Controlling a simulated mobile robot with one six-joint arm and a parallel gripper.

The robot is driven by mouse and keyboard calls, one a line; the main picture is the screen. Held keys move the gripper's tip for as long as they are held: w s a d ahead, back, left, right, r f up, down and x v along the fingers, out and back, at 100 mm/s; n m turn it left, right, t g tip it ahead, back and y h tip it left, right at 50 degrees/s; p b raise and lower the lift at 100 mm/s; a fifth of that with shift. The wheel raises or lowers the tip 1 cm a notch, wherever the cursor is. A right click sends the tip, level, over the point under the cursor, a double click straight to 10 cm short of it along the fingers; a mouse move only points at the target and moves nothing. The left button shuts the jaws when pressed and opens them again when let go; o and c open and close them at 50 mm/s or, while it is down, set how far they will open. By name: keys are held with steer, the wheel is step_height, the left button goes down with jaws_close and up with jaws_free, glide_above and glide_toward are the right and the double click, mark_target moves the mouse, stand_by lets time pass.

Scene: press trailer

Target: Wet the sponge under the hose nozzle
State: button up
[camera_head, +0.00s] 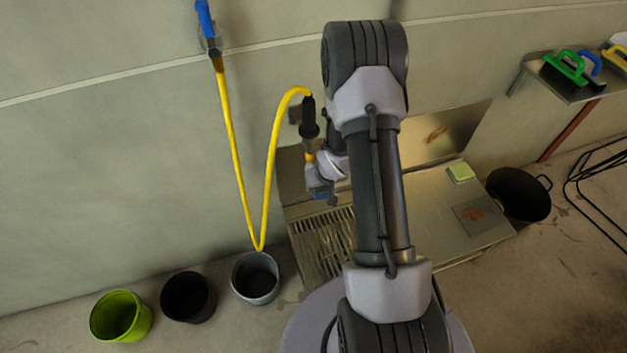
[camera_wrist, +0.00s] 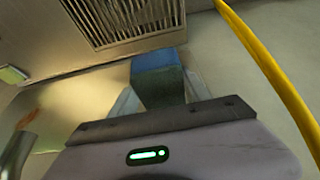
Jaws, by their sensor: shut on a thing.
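My gripper (camera_wrist: 157,95) is shut on a blue and dark green sponge (camera_wrist: 157,78), seen between the jaws in the wrist view. In the head view my gripper (camera_head: 322,192) is small and partly hidden by my own arm, with a bit of blue at its end. The black hose nozzle (camera_head: 309,120) hangs on the yellow hose (camera_head: 271,155), pointing down. My gripper is below the nozzle in the picture; I cannot tell whether the sponge is directly under it. No water is clearly visible.
A slatted drain grate (camera_head: 322,240) lies in the metal bench (camera_head: 440,235). A yellow-green pad (camera_head: 461,173) lies on the bench. Grey (camera_head: 255,278), black (camera_head: 187,297) and green (camera_head: 121,316) buckets stand at left, a black tub (camera_head: 519,194) at right. A shelf (camera_head: 570,85) holds brushes.

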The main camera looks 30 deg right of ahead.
steer(key=s+d+p, duration=0.1)
steer(key=s+d, duration=0.3)
steer(key=shift+d+p, duration=0.35)
steer(key=shift+p, duration=0.05)
stand_by(1.0)
steer(key=s+d+r+p, duration=0.3)
steer(key=d+r+p, duration=0.1)
steer(key=p, duration=0.1)
steer(key=shift+a, duration=0.1)
stand_by(0.4)
